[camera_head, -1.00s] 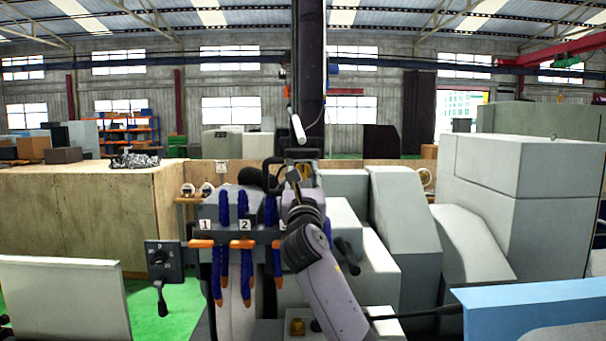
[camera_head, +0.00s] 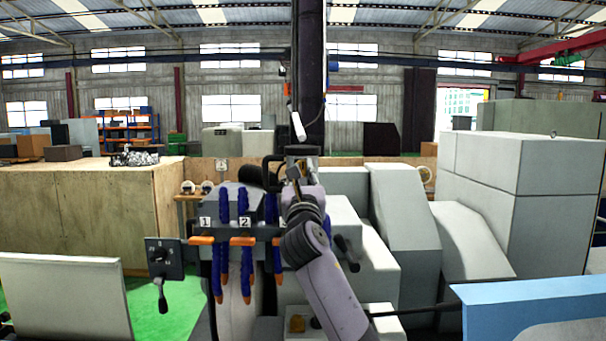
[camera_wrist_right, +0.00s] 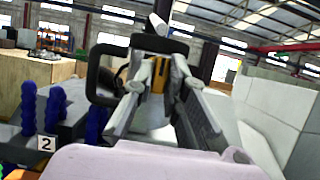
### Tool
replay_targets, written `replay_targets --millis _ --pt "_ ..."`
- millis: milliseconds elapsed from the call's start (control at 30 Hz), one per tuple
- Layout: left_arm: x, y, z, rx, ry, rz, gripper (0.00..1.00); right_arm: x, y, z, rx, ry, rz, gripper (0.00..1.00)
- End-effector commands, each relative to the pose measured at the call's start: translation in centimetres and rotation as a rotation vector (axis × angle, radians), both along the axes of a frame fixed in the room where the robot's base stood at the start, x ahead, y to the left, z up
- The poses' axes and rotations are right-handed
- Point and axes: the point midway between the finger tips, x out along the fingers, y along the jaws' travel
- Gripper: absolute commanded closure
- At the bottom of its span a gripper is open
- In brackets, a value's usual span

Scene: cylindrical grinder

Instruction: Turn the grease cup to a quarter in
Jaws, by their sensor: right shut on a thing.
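My right gripper (camera_head: 296,172) is at the upper part of the grinder, in front of the dark column, and my own arm comes up to it from below. In the right wrist view the two fingers (camera_wrist_right: 162,72) are closed in on a small brass-yellow piece (camera_wrist_right: 158,77), which looks like the grease cup. Its marks and how far it is turned cannot be read, and the fingers cover much of it. My left gripper is not in view.
Blue hoses with orange nozzles (camera_head: 247,270) hang left of my right arm, beside numbered labels. A black loop handle (camera_wrist_right: 99,75) is close left of the fingers. A switch box with a lever (camera_head: 164,257) is at left. Grey machine covers (camera_head: 402,215) stand at right.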

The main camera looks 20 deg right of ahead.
Motion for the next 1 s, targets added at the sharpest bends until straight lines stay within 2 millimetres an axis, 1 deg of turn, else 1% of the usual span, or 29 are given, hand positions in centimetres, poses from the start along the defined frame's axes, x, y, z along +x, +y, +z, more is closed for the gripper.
replay_targets --millis 167,367,700,1000 --pt "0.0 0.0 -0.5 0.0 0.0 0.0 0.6 0.0 0.1 -0.1 0.041 -0.013 0.001 1.0" --pt "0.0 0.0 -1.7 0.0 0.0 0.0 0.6 0.0 0.1 -0.2 0.152 -0.046 0.0 1.0" --pt "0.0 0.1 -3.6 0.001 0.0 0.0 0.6 0.0 0.3 0.1 0.448 -0.132 0.001 1.0" --pt "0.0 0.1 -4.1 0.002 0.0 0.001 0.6 0.1 0.4 0.3 0.723 -0.21 0.001 1.0"
